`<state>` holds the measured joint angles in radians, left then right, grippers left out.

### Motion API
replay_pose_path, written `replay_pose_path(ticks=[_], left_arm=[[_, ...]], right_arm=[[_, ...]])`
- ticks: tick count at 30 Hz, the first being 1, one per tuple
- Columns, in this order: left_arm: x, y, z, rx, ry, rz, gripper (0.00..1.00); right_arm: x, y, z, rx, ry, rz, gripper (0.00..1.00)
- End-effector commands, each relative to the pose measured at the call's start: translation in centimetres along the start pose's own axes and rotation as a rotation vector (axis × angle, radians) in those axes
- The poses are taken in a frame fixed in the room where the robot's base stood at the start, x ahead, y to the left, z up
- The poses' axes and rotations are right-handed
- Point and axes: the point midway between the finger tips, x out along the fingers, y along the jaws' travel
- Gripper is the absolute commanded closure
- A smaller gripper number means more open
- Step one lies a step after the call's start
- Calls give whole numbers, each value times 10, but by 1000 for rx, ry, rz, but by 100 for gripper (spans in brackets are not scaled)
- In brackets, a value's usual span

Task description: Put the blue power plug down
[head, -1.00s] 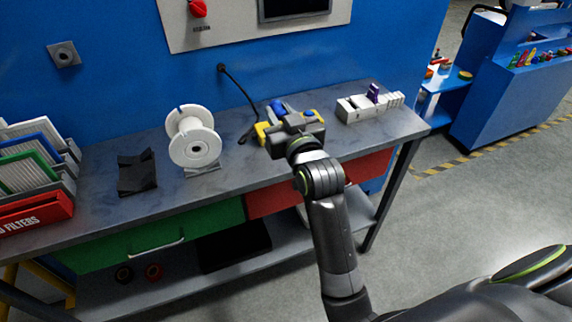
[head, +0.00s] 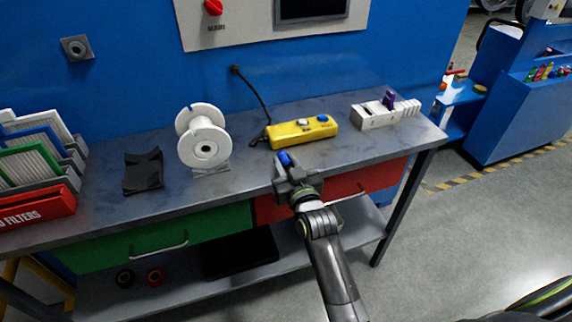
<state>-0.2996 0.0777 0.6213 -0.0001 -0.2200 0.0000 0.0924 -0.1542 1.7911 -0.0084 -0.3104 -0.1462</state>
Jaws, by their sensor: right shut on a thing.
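The blue power plug (head: 284,158) sits between the fingers of my right gripper (head: 287,165). The gripper is shut on it near the front part of the bench, in front of the yellow power strip. Most of the plug is hidden by the fingers. I cannot tell whether it touches the bench top. The yellow power strip (head: 290,135) lies on the bench, with a white and a blue spot on its top. My left gripper is not in view.
On the grey bench (head: 235,185) stand a white spool (head: 203,135), a black folded piece (head: 143,172), a filter rack (head: 40,205) and a white block holder (head: 385,112) with a purple piece. A black cable (head: 255,95) runs from the wall to the strip.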

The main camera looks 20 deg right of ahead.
Motion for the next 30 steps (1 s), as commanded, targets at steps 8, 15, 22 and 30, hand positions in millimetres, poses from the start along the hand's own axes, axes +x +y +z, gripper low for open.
replay_pose_path(ticks=[8,15,22,30], left_arm=[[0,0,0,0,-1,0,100],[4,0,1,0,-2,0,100],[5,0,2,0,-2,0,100],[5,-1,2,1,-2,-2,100]], right_arm=[[0,0,2,0,2,0,100],[0,0,10,-1,1,0,100],[0,0,15,0,1,0,74],[0,0,14,-1,1,0,53]])
